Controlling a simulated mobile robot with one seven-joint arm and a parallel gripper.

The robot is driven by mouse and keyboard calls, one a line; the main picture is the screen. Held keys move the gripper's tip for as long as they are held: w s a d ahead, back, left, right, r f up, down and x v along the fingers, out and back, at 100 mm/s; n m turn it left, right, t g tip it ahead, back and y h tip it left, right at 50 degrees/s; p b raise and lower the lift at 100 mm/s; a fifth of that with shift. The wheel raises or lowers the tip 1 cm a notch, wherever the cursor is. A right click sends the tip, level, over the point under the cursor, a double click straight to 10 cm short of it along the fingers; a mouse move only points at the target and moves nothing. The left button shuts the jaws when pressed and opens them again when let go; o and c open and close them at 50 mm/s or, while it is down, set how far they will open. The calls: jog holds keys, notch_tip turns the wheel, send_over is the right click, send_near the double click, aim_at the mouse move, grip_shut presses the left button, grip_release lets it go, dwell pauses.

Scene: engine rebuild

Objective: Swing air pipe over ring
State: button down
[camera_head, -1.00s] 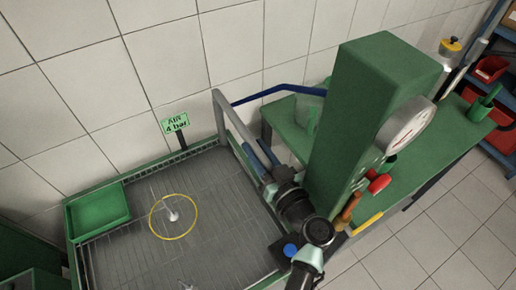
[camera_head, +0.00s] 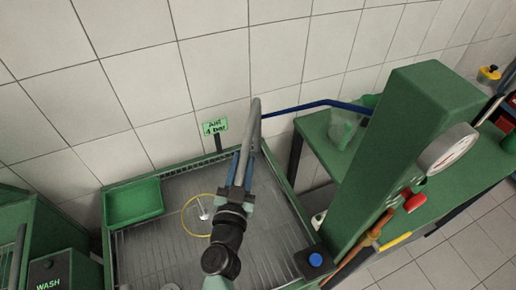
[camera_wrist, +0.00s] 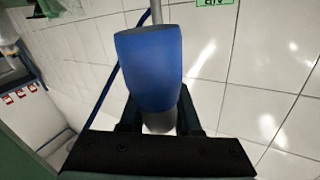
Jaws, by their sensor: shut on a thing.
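The grey air pipe (camera_head: 247,148) rises at the back right of the wash tray and its arm comes forward toward me. My gripper (camera_head: 237,190) is shut on the pipe near its free end. In the wrist view a blue sleeve (camera_wrist: 150,68) on the pipe sits between the fingers of my gripper (camera_wrist: 158,112). The yellow ring (camera_head: 184,210) lies in the tray, around a small pale upright piece (camera_head: 204,213). The gripper is just right of the ring in the head view and hides part of its right side. The pipe's tip is hidden.
The tray's green rim (camera_head: 285,197) surrounds a grey grid. A green bin (camera_head: 134,203) is at its left. A green press column (camera_head: 400,150) with a gauge stands right. A blue hose (camera_head: 315,104) runs from the pipe rightward. An air sign (camera_head: 215,127) stands behind.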

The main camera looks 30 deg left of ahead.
jog(key=s+a+m+t+h, duration=0.1)
jog(key=a+m+h, duration=0.4)
jog(key=a, duration=0.5)
jog(key=s+h, duration=0.1)
jog(key=h, duration=0.1)
jog(key=shift+t+h, duration=0.4)
jog(key=shift+s+r, duration=0.1)
jog(key=shift+s, duration=0.05)
jog(key=c, duration=0.9)
grip_release()
jog(key=shift+c, duration=0.2)
jog(key=shift+o, duration=1.4)
jog(key=shift+a, duration=0.25)
jog(key=shift+s+d, duration=0.1)
jog(key=shift+s, duration=0.05)
